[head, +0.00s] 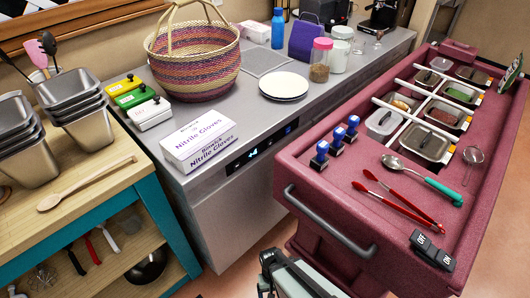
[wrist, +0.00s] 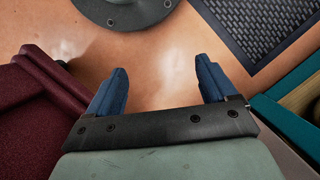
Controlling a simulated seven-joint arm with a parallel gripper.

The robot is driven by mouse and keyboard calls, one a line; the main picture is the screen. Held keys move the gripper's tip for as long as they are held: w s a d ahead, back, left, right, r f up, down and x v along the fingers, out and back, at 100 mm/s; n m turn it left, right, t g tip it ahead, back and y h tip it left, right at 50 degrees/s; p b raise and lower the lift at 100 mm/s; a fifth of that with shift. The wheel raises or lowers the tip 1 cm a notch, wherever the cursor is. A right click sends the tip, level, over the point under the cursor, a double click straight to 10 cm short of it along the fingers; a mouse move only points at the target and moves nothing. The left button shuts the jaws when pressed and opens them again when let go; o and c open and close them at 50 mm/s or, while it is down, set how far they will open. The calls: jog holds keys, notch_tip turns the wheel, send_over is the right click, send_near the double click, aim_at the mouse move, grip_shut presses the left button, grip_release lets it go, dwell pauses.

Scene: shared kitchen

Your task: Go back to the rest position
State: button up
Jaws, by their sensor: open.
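My gripper (wrist: 158,88) shows in the wrist view with its two blue fingers spread apart and nothing between them. It points down over the bare orange-brown floor. In the head view only part of my arm shows at the bottom edge, in front of the gap between the grey counter (head: 220,125) and the maroon cart (head: 340,190). The fingertips are hidden there.
The maroon cart edge (wrist: 40,110) is left in the wrist view; a teal table edge (wrist: 285,120) is right. A dark mat (wrist: 270,25) and grey round base (wrist: 125,8) lie beyond. A glove box (head: 198,145) and red tongs (head: 400,205) sit on nearby surfaces.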

jog(key=s+d+m+g, duration=0.1)
jog(key=s+d, duration=0.2)
jog(key=d, duration=0.4)
jog(key=s+d+g, duration=0.1)
jog(key=s+d, duration=0.2)
jog(key=d, duration=0.4)
jog(key=shift+s+r+m+g+y, duration=0.15)
jog(key=shift+s+m+g+y, duration=0.15)
jog(key=shift+m+g, duration=0.1)
